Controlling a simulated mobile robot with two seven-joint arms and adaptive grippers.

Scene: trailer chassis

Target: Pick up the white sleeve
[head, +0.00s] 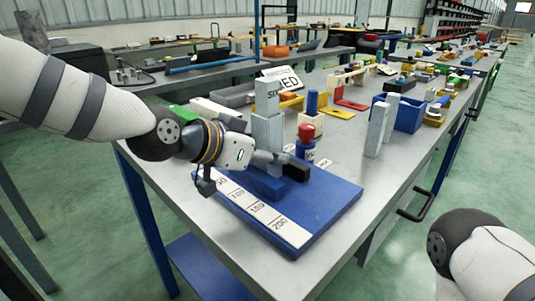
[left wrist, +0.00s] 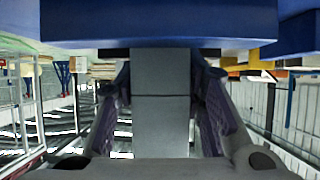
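My left gripper (head: 268,160) is level, low over the blue board (head: 320,200), at the foot of a tall pale grey-white column (head: 267,130). The column has an upper and a lower part, and I take it for the white sleeve. In the left wrist view the column (left wrist: 160,75) stands between the two fingers (left wrist: 162,90), with a seam across it. The pads lie close along both sides. I cannot tell whether they press on it. In this view the blue slab is above, as if upside down. My right gripper is out of view.
A red-topped blue post (head: 306,143) and a black block (head: 298,170) are right of the column. A white number strip (head: 262,208) lies along the board's near edge. Two pale uprights (head: 376,130) and a blue bin (head: 410,115) stand farther right. The tabletop right of the board is clear.

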